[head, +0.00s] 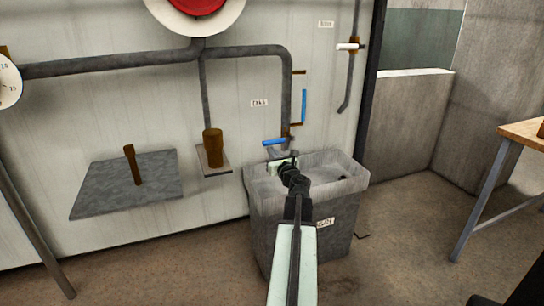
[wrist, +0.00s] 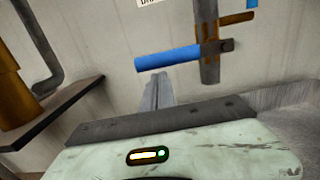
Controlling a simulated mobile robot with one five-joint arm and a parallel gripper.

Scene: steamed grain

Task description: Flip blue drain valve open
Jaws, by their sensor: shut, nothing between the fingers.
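A blue lever handle (head: 273,142) lies level across the lower end of the grey down-pipe, over the sink; it also shows in the wrist view (wrist: 168,58), pointing left from a brown pivot on the pipe. A second blue handle (head: 304,105) stands upright just above and to the right; only its tip (wrist: 252,3) shows in the wrist view. I cannot tell from the blurred labels which is the drain valve. My gripper (head: 281,160) is shut and empty; in the wrist view its fingertips (wrist: 158,78) are just below the level handle, seemingly apart from it.
A grey stone sink (head: 258,178) stands under the pipe, below my gripper. A brown cylinder (head: 213,148) sits on a small shelf (head: 218,171) to the left. A grey slab (head: 100,190) with a brown post is farther left. A table (head: 522,133) stands at the right, with open floor between.

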